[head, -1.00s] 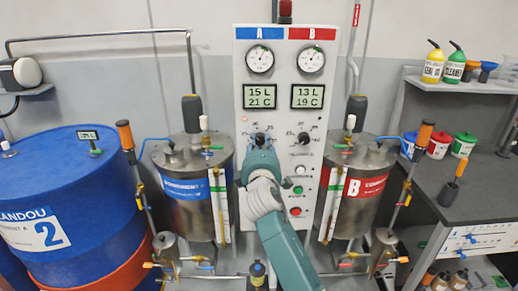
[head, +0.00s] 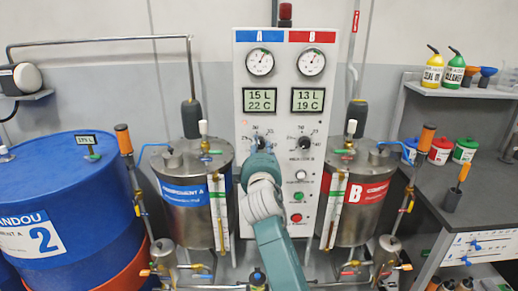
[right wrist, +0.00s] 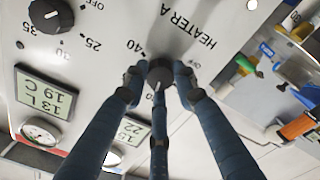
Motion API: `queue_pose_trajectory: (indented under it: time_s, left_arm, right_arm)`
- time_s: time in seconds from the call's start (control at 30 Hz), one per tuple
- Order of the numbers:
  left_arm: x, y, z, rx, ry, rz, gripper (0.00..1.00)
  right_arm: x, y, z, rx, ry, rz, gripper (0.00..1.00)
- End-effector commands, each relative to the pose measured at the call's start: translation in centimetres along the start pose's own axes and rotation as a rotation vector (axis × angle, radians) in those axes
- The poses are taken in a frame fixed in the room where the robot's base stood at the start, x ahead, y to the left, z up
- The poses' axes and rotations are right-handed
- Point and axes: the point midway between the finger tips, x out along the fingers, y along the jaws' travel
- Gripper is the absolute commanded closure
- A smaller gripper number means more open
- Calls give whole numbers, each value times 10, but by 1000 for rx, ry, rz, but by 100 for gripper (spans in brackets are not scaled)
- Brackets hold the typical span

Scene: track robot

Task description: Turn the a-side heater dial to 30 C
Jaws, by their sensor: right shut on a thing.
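The a-side heater dial (right wrist: 160,72) is a dark round knob on the white control panel (head: 242,192), beside the printed words HEATER A in the right wrist view. My right gripper (right wrist: 158,76) is shut on it, with its blue fingers around the knob. A pale pointer line on the knob faces the bottom of the right wrist view; the mark there is partly hidden by the fingers. In the head view my right gripper (head: 258,150) covers most of this dial. The A display (head: 260,99) reads 15 L, 22 C. My left gripper is not in view.
The b-side dial (head: 304,143) sits close on the right. Its display (head: 307,99) reads 13 L, 19 C. Steel tanks A (head: 187,220) and B (head: 350,222) flank the panel. A blue drum (head: 75,175) stands left, a grey bench (head: 480,190) right.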

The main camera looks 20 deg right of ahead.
Motion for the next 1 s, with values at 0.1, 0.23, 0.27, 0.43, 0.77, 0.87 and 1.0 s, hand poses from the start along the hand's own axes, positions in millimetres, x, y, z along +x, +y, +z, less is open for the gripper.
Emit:
queue_pose_trajectory:
  time_s: [0.1, 0.23, 0.27, 0.43, 0.77, 0.87, 1.0]
  left_arm:
    - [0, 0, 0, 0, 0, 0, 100]
    - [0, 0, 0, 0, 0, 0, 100]
    - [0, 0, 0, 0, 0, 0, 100]
    - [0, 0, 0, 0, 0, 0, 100]
    - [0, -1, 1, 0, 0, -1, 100]
    - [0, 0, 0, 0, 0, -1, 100]
    - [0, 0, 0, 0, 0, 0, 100]
  right_arm:
    - [1, 1, 5, -2, -9, 2, 99]
    - [1, 1, 5, -3, -10, 1, 99]
    - [1, 0, 5, -3, -10, 0, 67]
    - [0, 0, 4, -3, -7, -1, 53]
    - [-12, -1, 2, -2, -3, -1, 53]
    - [-28, -1, 4, 0, -5, -2, 53]
    - [-52, -1, 5, -1, -6, -2, 53]
